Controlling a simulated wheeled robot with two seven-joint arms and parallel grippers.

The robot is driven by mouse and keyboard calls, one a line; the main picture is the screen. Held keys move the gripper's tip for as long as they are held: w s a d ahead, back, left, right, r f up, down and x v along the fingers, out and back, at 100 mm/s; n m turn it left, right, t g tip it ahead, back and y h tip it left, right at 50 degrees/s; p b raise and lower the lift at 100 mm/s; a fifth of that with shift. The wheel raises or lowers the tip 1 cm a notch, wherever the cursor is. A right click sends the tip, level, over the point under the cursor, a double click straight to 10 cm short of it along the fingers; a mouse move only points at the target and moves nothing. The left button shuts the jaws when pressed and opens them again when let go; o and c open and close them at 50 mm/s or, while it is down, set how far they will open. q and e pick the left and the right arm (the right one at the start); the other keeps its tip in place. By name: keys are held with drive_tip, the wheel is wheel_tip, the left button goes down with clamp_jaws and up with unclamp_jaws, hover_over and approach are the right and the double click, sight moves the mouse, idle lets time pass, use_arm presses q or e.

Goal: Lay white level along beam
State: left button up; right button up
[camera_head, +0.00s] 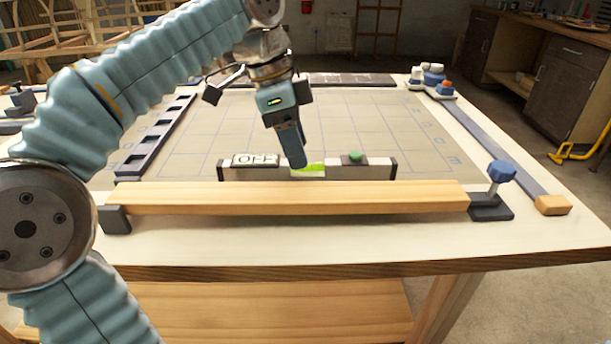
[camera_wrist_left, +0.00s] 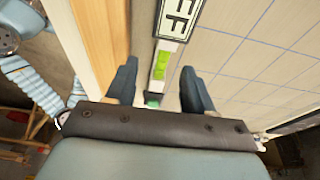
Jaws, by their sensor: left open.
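The white level (camera_head: 340,171) has dark end caps, an OFF label, a yellow-green vial and a green knob. It lies just behind the wooden beam (camera_head: 290,197), roughly parallel to it, and the beam hides its lower front. The beam spans between a dark block at the left and a dark clamp at the right. My left gripper (camera_head: 296,160) points down over the level's middle. In the left wrist view its fingers (camera_wrist_left: 158,66) are open, with the level's vial (camera_wrist_left: 160,65) showing between them and the beam (camera_wrist_left: 103,40) beside the left finger. My right gripper is not in view.
A blue-knobbed clamp (camera_head: 500,172) stands at the beam's right end. A slotted dark rail (camera_head: 160,135) lies at the left of the gridded mat (camera_head: 380,120). The table's front strip is clear.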

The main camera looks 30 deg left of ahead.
sight(307, 172)
use_arm(q)
drive_tip(key=x, duration=0.5)
drive_tip(key=shift+w+f+b, duration=0.1)
drive_tip(key=shift+w+b, duration=0.15)
drive_tip(key=shift+b, duration=0.05)
clamp_jaws()
